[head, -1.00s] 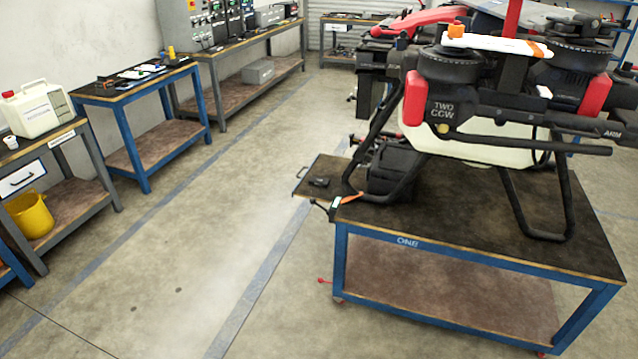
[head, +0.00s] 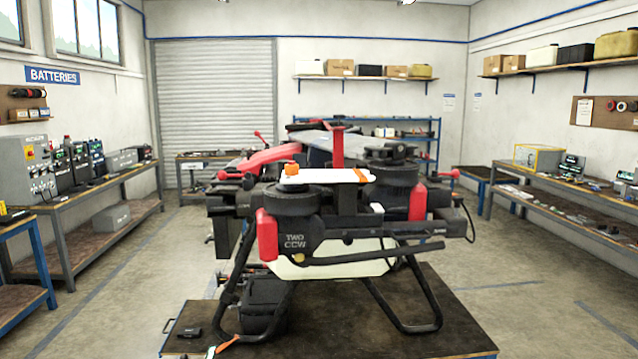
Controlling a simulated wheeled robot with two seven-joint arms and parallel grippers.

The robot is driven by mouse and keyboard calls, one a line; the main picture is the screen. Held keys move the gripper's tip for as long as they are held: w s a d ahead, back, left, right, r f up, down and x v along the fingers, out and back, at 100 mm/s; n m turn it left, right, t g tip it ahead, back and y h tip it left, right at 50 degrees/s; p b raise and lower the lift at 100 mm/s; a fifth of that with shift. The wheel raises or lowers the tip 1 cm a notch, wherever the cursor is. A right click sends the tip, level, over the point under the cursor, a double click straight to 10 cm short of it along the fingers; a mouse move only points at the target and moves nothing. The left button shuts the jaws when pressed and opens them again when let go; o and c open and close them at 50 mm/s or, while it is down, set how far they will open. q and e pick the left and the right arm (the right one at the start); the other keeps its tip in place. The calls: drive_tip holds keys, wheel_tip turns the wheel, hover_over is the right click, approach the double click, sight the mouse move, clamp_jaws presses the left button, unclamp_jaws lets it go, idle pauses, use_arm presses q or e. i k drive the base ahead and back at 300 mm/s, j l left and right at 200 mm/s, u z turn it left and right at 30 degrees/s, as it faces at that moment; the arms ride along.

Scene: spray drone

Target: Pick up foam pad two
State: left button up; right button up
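A large spray drone (head: 330,240) with black arms and a pale tank stands on a dark-topped work table (head: 420,306) in the middle of the head view. Its near arm (head: 310,238) is lettered TWO CCW. A red block (head: 266,235) sits at the left end of that arm, and another red block (head: 417,202) is farther right. A white strip (head: 330,176) with an orange knob and orange band lies across the top of the near motor. I cannot tell which part, if any, is foam pad two. Neither of my grippers is in view.
A bench with grey electrical boxes (head: 30,168) runs along the left wall, and another bench (head: 560,195) along the right. A blue shelf unit (head: 410,135) and a roller door (head: 215,95) are behind. Bare floor (head: 520,275) lies right of the table.

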sight(189, 332)
drive_tip(key=i+j+z, duration=0.1)
drive_tip(key=i+j, duration=0.2)
drive_tip(key=i+j+z, duration=0.1)
drive_tip(key=i+j, duration=0.15)
drive_tip(key=j, duration=0.3)
drive_tip(key=i+j+z, duration=0.1)
drive_tip(key=i+j, duration=0.2)
drive_tip(key=j, duration=0.2)
drive_tip(key=i+j+z, duration=0.1)
drive_tip(key=i+j, duration=0.15)
drive_tip(key=j, duration=0.25)
drive_tip(key=i+j, duration=0.2)
drive_tip(key=j, duration=0.3)
drive_tip(key=i+j+z, duration=0.15)
drive_tip(key=j, duration=0.35)
drive_tip(key=i+j+z, duration=0.1)
drive_tip(key=i+j, duration=0.2)
drive_tip(key=j, duration=0.25)
drive_tip(key=i+j+z, duration=0.1)
drive_tip(key=j, duration=0.4)
drive_tip(key=i, duration=0.1)
